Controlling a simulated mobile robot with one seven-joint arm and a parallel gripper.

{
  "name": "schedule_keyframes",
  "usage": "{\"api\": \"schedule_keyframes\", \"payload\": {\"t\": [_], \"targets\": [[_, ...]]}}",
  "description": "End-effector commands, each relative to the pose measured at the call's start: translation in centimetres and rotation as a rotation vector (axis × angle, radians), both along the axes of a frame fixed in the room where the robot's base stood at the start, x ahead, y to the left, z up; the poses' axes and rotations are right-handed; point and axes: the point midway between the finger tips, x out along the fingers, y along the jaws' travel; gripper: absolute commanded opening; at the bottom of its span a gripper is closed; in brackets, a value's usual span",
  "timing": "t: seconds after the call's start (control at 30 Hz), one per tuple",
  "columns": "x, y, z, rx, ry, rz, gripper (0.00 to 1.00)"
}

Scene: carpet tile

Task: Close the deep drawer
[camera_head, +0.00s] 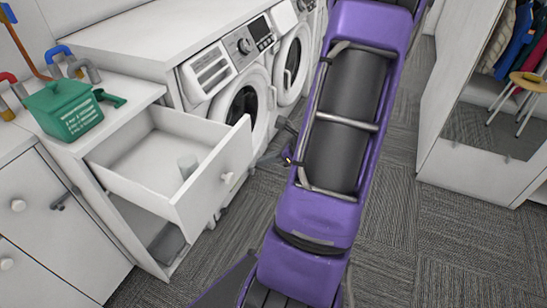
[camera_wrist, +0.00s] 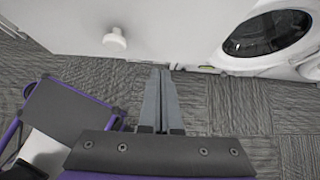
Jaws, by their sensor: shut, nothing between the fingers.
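The deep drawer (camera_head: 213,193) is white and stands pulled well out of its cabinet in the head view, with a round white knob (camera_head: 228,178) on its front. Its front also shows along the top of the wrist view (camera_wrist: 70,18), with the knob (camera_wrist: 114,40) left of my fingers. My gripper (camera_wrist: 161,73) is shut and empty, its two grey fingers together. In the head view my gripper (camera_head: 268,158) is partly hidden by my purple arm, just right of the drawer front. I cannot tell whether the fingertips touch it.
Washing machines (camera_head: 245,98) stand behind the drawer. A wardrobe (camera_head: 455,165) is at right. Carpet (camera_head: 410,265) is free at lower right.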

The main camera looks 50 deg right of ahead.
Motion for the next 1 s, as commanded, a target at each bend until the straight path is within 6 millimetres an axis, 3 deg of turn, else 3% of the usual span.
{"api": "schedule_keyframes", "payload": {"t": [0.17,0.4,1.0], "targets": [[2.6,1.0,-2.8,0.001,0.000,0.003,0.00],[5.6,2.0,-2.4,-0.001,0.001,0.002,0.00],[6.6,2.4,-2.4,-0.002,0.000,0.002,0.00]]}}
